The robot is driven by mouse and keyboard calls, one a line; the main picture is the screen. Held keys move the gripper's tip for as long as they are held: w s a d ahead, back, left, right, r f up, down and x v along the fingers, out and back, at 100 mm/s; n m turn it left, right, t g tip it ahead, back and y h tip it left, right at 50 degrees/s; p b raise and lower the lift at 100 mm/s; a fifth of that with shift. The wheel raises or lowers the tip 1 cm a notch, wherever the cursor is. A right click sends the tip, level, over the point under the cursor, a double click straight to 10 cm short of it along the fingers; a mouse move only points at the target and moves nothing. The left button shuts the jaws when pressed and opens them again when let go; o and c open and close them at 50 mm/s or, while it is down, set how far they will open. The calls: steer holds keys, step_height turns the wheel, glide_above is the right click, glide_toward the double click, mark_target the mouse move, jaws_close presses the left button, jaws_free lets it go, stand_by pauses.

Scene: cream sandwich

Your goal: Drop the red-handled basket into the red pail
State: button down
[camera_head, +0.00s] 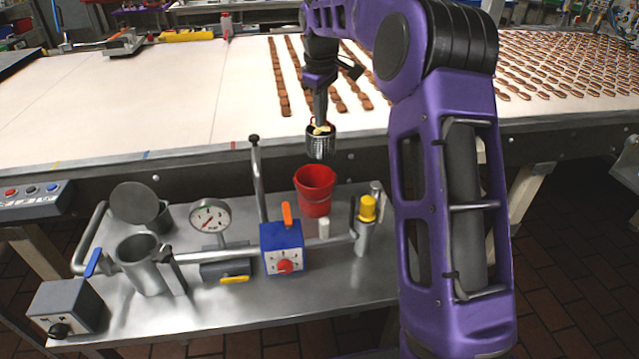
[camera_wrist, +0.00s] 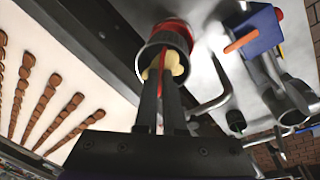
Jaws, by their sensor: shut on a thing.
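The basket (camera_head: 320,144) is a small dark metal cup with pale yellow contents and a bit of red at its top. My gripper (camera_head: 318,124) is shut on it and holds it in the air. In the wrist view the two fingers of my gripper (camera_wrist: 162,100) reach to the basket (camera_wrist: 180,42), with a red strip between them. The red pail (camera_head: 315,192) stands upright on the metal bench, below the basket in the head view. In the wrist view the red pail (camera_wrist: 175,23) shows only as a red rim behind the basket. The basket appears above the pail, apart from it.
The metal bench (camera_head: 215,315) also carries a blue box (camera_head: 283,249) with an orange lever, a gauge (camera_head: 209,217), pipes and a yellow-capped cylinder (camera_head: 366,210). A tall metal rod (camera_head: 257,180) stands left of the pail. The white conveyor (camera_head: 150,110) with chocolate bars lies behind.

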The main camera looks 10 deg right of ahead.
mark_target(321, 135)
steer(key=shift+w+d, duration=0.15)
steer(key=shift+w, duration=0.25)
steer(key=shift+s+f, duration=0.1)
steer(key=shift+f, duration=0.65)
steer(key=shift+f+b, duration=1.25)
steer(key=shift+f, duration=1)
steer(key=c, duration=0.9)
jaws_free()
steer(key=shift+c, duration=0.2)
step_height(321, 135, up, 17)
steer(key=s+p, duration=0.2)
steer(key=s, duration=0.1)
steer(key=shift+a+r, duration=0.15)
steer(key=shift+a, duration=0.2)
